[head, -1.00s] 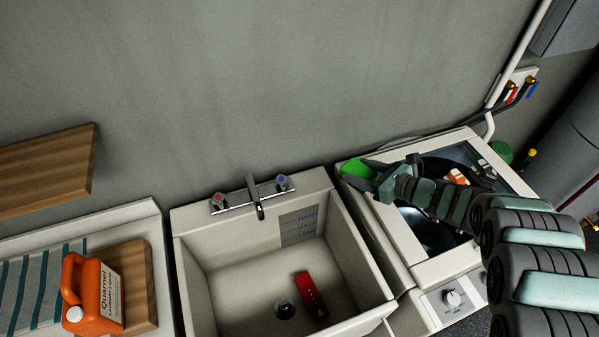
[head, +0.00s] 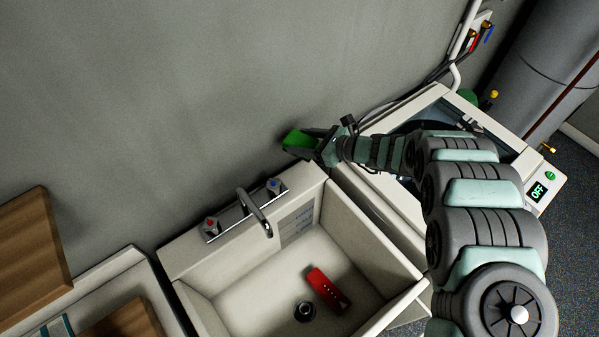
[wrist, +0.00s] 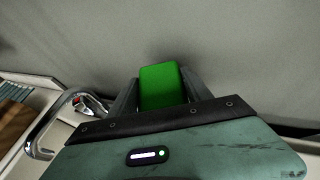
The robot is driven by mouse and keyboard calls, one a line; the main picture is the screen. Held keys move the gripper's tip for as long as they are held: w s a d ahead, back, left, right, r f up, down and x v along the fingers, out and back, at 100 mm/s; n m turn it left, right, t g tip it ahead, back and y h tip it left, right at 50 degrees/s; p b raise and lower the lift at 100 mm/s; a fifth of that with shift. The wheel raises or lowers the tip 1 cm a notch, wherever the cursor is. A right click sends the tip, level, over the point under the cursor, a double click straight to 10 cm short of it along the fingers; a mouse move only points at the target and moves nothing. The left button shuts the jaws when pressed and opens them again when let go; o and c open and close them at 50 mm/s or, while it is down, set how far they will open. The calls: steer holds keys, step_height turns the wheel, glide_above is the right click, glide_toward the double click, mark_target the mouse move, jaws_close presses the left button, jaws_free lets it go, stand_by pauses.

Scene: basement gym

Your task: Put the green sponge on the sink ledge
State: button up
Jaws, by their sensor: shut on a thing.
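The green sponge (head: 298,139) is held between the fingers of my gripper (head: 308,143), which is shut on it. In the wrist view the sponge (wrist: 161,86) shows between both fingers, in front of the grey wall. In the head view my gripper and the sponge are over the back right corner of the sink, close to the wall. The sink ledge (head: 298,182) runs along the back of the sink, by the faucet (head: 256,212). I cannot tell how high the sponge is above the ledge.
A red object (head: 326,290) lies in the sink basin beside the drain (head: 304,311). The faucet and its red and blue knobs take up the middle of the ledge. A top-opening washer (head: 400,215) stands right of the sink. A wooden shelf (head: 30,245) juts out at left.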

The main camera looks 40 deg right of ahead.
steer(key=b, duration=0.5)
glide_above(302, 177)
step_height(302, 177, down, 9)
steer(key=shift+f, duration=0.2)
steer(key=shift+f+p, duration=0.55)
steer(key=shift+f, duration=1.95)
steer(key=shift+f, duration=0.1)
steer(key=o, duration=1.3)
steer(key=shift+v, duration=6.05)
